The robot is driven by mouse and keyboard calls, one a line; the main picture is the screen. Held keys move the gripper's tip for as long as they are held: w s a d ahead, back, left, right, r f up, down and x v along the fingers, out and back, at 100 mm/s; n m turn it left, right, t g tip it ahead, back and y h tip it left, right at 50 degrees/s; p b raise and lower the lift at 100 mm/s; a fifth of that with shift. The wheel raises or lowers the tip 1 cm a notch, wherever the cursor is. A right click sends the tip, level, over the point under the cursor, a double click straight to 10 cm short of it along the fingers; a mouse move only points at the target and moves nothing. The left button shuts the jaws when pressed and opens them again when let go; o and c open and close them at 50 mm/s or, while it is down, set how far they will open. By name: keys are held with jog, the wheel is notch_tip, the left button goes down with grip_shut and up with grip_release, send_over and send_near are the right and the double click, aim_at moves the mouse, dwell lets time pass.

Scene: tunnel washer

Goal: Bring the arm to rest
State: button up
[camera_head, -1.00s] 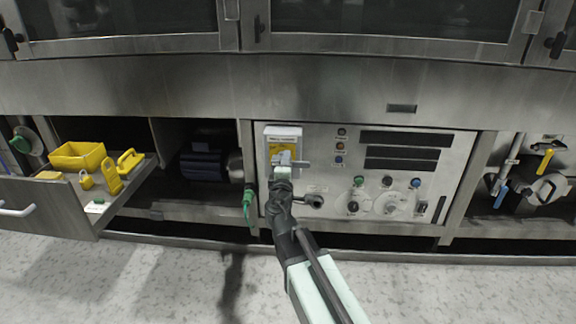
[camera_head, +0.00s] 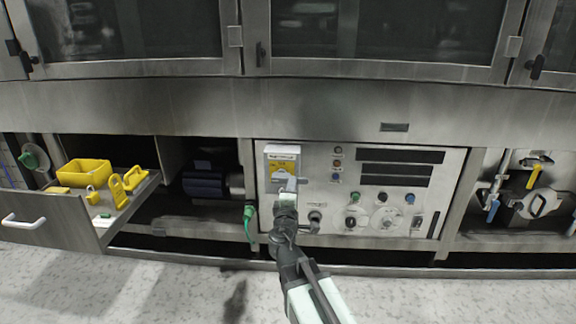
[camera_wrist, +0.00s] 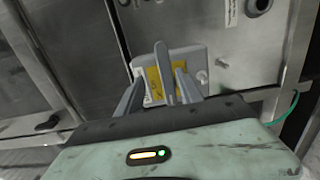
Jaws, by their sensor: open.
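My gripper (camera_head: 287,186) is in front of the lower part of a light grey switch box (camera_head: 283,151) with a yellow label. The box is mounted at the left end of the control panel (camera_head: 335,225). In the wrist view my gripper (camera_wrist: 158,88) points at the box (camera_wrist: 192,58), its fingers apart on either side of the yellow label. A grey upright bar stands between them in that view, perhaps the box's handle. I cannot tell whether the fingers touch the box. My arm reaches up from the bottom of the head view.
An open drawer (camera_head: 45,222) at left holds a yellow bin (camera_head: 83,172) and yellow padlocks and tags. A green plug (camera_head: 249,214) hangs left of the panel. Valves with yellow and blue handles (camera_head: 535,178) sit at right. The floor in front is clear.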

jog(key=d+r+m+g+h+p, duration=0.1)
jog(key=d+r+m+h+p, duration=0.25)
jog(key=d, duration=0.85)
jog(key=s+d+f+m+g+h+p, duration=0.25)
jog(key=d+m+g+p, duration=0.35)
jog(key=d, duration=0.6)
jog(key=s+d+f+m+g+y, duration=0.25)
jog(key=s+f+m+g, duration=0.45)
jog(key=s+f, duration=0.35)
jog(key=s+a+f+g+y, duration=0.3)
jog(key=s+a+g+y, duration=0.15)
jog(key=s+a, duration=0.45)
notch_tip(320, 180, up, 38)
jog(key=p, duration=3.8)
jog(key=shift+s+r+y+p, duration=0.15)
jog(key=shift+s+y+p, duration=0.2)
jog(key=shift+s+y, duration=0.05)
jog(key=shift+a+m+t, duration=0.1)
jog(key=shift+m+t, duration=0.15)
